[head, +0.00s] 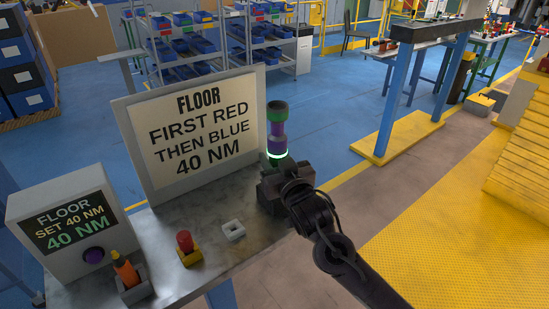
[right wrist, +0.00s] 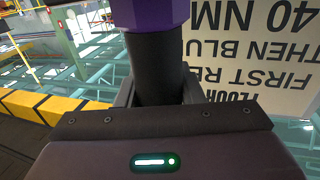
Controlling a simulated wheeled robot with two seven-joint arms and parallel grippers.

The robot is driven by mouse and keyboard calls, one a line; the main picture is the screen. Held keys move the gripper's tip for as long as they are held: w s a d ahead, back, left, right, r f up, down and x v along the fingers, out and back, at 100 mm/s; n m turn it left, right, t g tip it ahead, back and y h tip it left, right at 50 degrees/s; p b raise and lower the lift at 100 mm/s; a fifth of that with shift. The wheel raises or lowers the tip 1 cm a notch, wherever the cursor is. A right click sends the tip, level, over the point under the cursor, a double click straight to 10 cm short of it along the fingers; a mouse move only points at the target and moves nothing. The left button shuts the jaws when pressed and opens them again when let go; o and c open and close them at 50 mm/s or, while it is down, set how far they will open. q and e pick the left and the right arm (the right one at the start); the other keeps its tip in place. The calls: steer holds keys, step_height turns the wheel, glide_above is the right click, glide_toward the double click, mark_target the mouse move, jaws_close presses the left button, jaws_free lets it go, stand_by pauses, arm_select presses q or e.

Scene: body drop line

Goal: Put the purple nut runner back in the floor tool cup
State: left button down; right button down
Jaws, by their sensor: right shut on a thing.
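The purple nut runner (head: 278,145) stands upright above the right end of the bench, with a dark green top and a glowing green ring low on it. My right gripper (head: 279,168) is shut on it from below in the picture. In the right wrist view, the dark shaft of the nut runner (right wrist: 155,70) sits between the jaws of my right gripper (right wrist: 158,95), with purple above. A small pale square cup (head: 233,230) on the bench looks empty and lies left of and nearer than the gripper. I cannot tell for certain that it is the floor tool cup. My left gripper is not in view.
A red piece stands in a yellow holder (head: 191,256). An orange tool stands in a grey holder (head: 134,290). A floor sign (head: 200,130) rises behind the bench (head: 205,275); a grey display box (head: 70,225) stands at left. Open floor lies right of the bench.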

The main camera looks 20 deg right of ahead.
steer(key=shift+f+b, duration=0.35)
steer(key=shift+f, duration=0.3)
steer(key=c, duration=0.9)
jaws_free()
steer(key=shift+f, duration=0.3)
steer(key=shift+s+d+r+p, duration=0.15)
steer(key=shift+s+p, duration=0.25)
steer(key=shift+s, duration=0.9)
steer(key=shift+s+d+p, duration=0.1)
steer(key=shift+s+p, duration=0.35)
steer(key=shift+s, duration=1.8)
